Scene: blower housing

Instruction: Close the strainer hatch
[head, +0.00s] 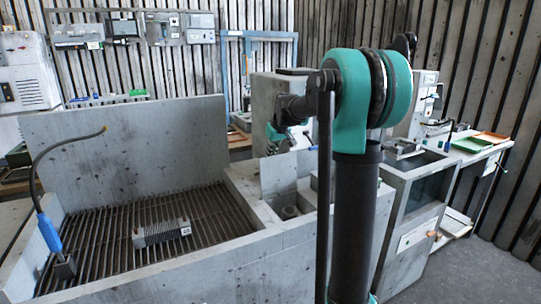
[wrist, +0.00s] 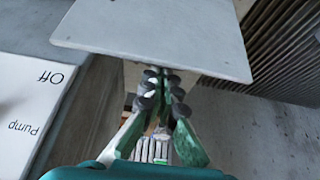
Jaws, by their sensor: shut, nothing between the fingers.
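A flat pale grey plate, likely the same hatch, fills the top of the wrist view (wrist: 160,28). My gripper (wrist: 161,88) has its green fingers and dark round pads together, with nothing held. Its tips lie just below the plate's near edge in that picture; I cannot tell whether they touch.
A white panel marked "Pump" and "Off" (wrist: 32,105) lies left in the wrist view. A slatted bed (head: 95,240) holds a finned block (head: 161,232), beside a hose with a blue grip (head: 49,233). A tall wall (head: 130,148) rises behind. Open floor (head: 475,270) lies right.

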